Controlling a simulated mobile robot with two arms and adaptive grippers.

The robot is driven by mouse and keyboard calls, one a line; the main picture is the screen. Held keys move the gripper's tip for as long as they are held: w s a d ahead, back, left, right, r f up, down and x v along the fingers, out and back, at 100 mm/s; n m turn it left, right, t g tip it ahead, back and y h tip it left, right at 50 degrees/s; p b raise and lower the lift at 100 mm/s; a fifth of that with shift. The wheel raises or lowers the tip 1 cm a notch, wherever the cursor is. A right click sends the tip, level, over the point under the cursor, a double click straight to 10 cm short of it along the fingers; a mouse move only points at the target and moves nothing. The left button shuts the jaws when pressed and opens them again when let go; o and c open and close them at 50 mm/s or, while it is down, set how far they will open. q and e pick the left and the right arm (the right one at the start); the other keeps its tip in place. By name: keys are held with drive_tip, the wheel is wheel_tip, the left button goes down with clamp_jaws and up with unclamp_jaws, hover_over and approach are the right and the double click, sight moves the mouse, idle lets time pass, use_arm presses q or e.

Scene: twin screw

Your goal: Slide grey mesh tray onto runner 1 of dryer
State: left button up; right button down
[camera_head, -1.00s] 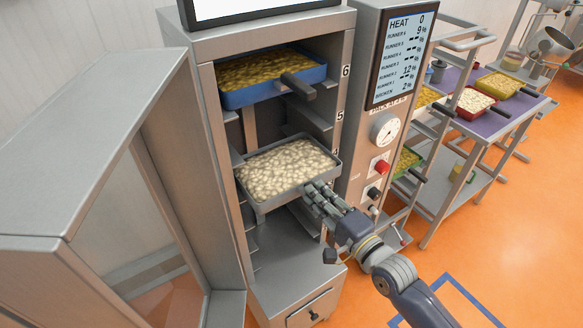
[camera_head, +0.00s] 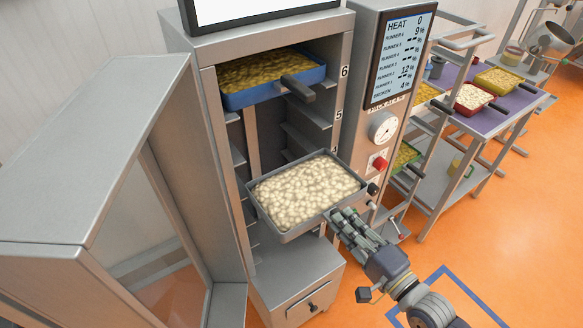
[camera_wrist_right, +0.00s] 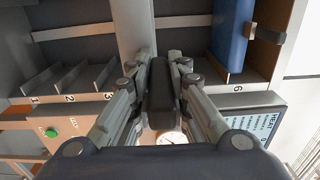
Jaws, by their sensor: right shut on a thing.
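The grey tray (camera_head: 262,213), full of pale pieces, is at the dryer's (camera_head: 206,130) open front, partly outside it and below the number 5 level. It looks slightly tilted. My right gripper (camera_head: 340,222) is shut on the tray's handle at its front right. In the right wrist view the dark handle (camera_wrist_right: 182,95) lies between the fingers of my right gripper (camera_wrist_right: 172,72). The lower runners are partly hidden behind the tray; I cannot tell whether it touches one. My left gripper is not in view.
A blue tray (camera_head: 262,99) sits on runner 6, its dark handle sticking out. The dryer's glass door (camera_head: 150,230) stands open at left. A control panel (camera_head: 399,60) flanks the opening at right. A cart (camera_head: 490,119) with trays stands farther right.

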drive_tip(key=shift+r, duration=0.15)
drive_tip(key=shift+p+v, duration=0.4)
drive_tip(key=shift+v, duration=1.4)
drive_tip(key=shift+w+a, duration=0.1)
